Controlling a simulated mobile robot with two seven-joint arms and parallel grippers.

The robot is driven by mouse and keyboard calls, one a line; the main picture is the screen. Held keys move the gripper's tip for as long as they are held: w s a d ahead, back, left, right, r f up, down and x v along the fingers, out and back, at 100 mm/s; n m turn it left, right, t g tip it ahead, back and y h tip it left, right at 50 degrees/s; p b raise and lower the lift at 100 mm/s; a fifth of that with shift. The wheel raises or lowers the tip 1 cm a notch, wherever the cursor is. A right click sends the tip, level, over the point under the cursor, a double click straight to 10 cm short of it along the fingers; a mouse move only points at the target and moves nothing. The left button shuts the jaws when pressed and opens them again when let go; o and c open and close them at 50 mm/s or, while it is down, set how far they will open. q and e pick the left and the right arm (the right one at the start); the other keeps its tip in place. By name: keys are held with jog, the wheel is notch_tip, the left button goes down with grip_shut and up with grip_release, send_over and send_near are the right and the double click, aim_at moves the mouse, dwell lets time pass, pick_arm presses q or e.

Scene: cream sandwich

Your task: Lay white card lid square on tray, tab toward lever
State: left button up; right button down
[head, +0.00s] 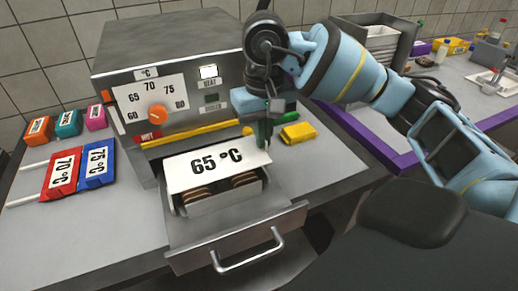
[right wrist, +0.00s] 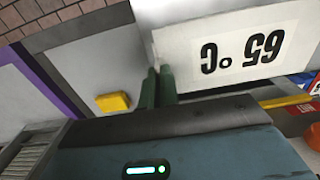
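The white card lid (head: 216,165), printed "65 °C", sits tilted over the back of the tray, covering its rear part. It also shows in the right wrist view (right wrist: 225,48). The metal tray (head: 222,206) stands in the pulled-out drawer, with brown sandwich pieces showing below the lid's front edge. My right gripper (head: 265,134) has green fingers close together at the lid's right end, seemingly pinching its edge; the fingers (right wrist: 158,85) also show in the wrist view. A yellow bar (head: 190,134), possibly the lever, runs across the machine front behind the lid. My left gripper is out of view.
The metal machine (head: 175,50) with an orange knob (head: 165,116) stands behind. The drawer handle (head: 248,252) sticks out in front. A yellow block (head: 298,132) lies right of my gripper. Red (head: 62,174) and blue (head: 96,167) temperature cards lie left.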

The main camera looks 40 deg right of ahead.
jog(key=shift+w+d+f, duration=0.25)
jog(key=shift+w+f, duration=0.7)
jog(key=shift+w, duration=0.25)
jog(key=shift+f+p, duration=0.35)
jog(key=shift+f, duration=1.9)
jog(key=shift+w+f, duration=0.15)
jog(key=shift+f, duration=0.1)
jog(key=shift+f, duration=0.15)
jog(key=shift+f, duration=0.1)
jog(key=c, duration=1.6)
grip_release()
jog(key=shift+c, duration=0.2)
